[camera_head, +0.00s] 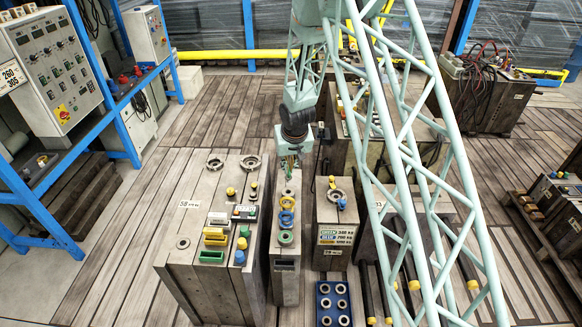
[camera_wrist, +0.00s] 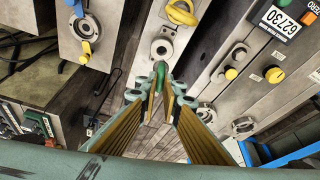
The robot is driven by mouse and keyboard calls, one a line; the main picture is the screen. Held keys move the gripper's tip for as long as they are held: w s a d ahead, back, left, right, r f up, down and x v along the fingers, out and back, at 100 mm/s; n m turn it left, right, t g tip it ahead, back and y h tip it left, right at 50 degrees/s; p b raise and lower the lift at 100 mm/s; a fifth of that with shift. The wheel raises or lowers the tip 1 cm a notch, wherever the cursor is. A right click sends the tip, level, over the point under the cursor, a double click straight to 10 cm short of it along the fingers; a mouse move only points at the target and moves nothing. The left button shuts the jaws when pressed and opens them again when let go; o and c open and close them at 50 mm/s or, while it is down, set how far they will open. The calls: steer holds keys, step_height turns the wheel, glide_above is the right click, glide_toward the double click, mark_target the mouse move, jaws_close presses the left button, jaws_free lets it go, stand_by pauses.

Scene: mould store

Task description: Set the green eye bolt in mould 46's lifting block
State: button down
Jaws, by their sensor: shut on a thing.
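My gripper (camera_head: 290,165) points down over the far end of a narrow grey mould (camera_head: 285,265). In the wrist view, my gripper (camera_wrist: 163,92) is shut on the green eye bolt (camera_wrist: 160,70). Only its green top part shows between the fingertips; its shank is hidden. A pale round seat with a dark hole (camera_wrist: 161,48) lies just beyond the bolt in that view, on the narrow mould's top. I cannot tell the height gap between bolt and seat. I cannot read a number 46 on any mould.
Yellow (camera_head: 287,203), blue (camera_head: 286,217) and green (camera_head: 285,239) rings stand along the narrow mould. A wide mould with coloured blocks (camera_head: 200,275) stands left. A mould with a colour-weight placard (camera_head: 336,235) and blue eye bolt (camera_wrist: 84,28) stands close on the other side.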

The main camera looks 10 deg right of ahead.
mark_target(289, 180)
steer(key=shift+w+f+p, duration=0.15)
steer(key=shift+w+p, duration=0.15)
steer(key=shift+w, duration=0.3)
steer(key=shift+f, duration=0.25)
steer(key=shift+f+b, duration=2.25)
steer(key=shift+b, duration=0.1)
steer(key=shift+f+b, duration=1.5)
steer(key=shift+b, duration=0.1)
stand_by(1.7)
steer(key=c, duration=2.7)
jaws_free()
steer(key=shift+c, duration=0.2)
steer(key=shift+r, duration=0.15)
